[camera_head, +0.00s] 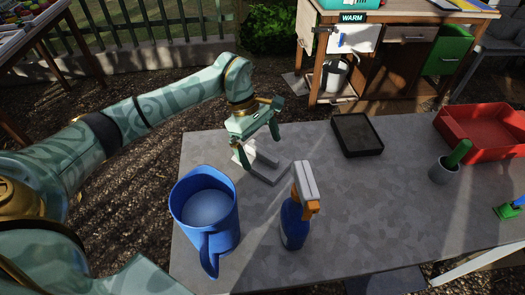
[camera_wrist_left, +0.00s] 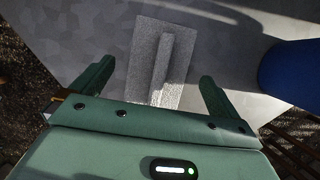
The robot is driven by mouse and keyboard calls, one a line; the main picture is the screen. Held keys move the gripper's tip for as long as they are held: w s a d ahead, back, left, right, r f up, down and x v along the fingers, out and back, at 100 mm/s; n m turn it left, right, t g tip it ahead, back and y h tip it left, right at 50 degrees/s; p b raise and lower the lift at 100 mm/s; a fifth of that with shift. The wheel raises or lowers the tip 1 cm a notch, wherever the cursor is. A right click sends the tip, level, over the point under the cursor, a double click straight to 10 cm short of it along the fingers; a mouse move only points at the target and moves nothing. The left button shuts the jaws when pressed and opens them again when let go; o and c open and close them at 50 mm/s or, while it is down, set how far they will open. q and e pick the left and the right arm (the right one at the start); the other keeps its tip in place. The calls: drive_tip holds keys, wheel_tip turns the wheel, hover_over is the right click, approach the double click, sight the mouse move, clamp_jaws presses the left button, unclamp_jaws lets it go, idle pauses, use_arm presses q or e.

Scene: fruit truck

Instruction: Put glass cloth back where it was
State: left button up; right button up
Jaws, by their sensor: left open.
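A flat grey, textured rectangle with a raised ridge along it, which looks like the glass cloth (camera_wrist_left: 143,62), lies on the table in the left wrist view. In the head view the cloth (camera_head: 264,166) lies near the table's back left edge, partly hidden by my left gripper. My left gripper (camera_head: 262,153) is open and above it, with nothing held. In the left wrist view the open fingers (camera_wrist_left: 157,75) stand on either side of the cloth. I cannot tell how high they are above it. My right gripper is not in view.
A blue jug (camera_head: 222,240) and a blue spray bottle (camera_head: 293,226) stand in front of the gripper on the grey table (camera_head: 360,205). A black tray (camera_head: 357,150), a red tray (camera_head: 500,153) and a grey pot (camera_head: 442,172) are farther right. The table's middle is clear.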

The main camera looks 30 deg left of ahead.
use_arm(q)
drive_tip(key=p+v, duration=0.2)
drive_tip(key=v, duration=0.7)
drive_tip(key=shift+r, duration=0.25)
drive_tip(key=shift+a, duration=0.1)
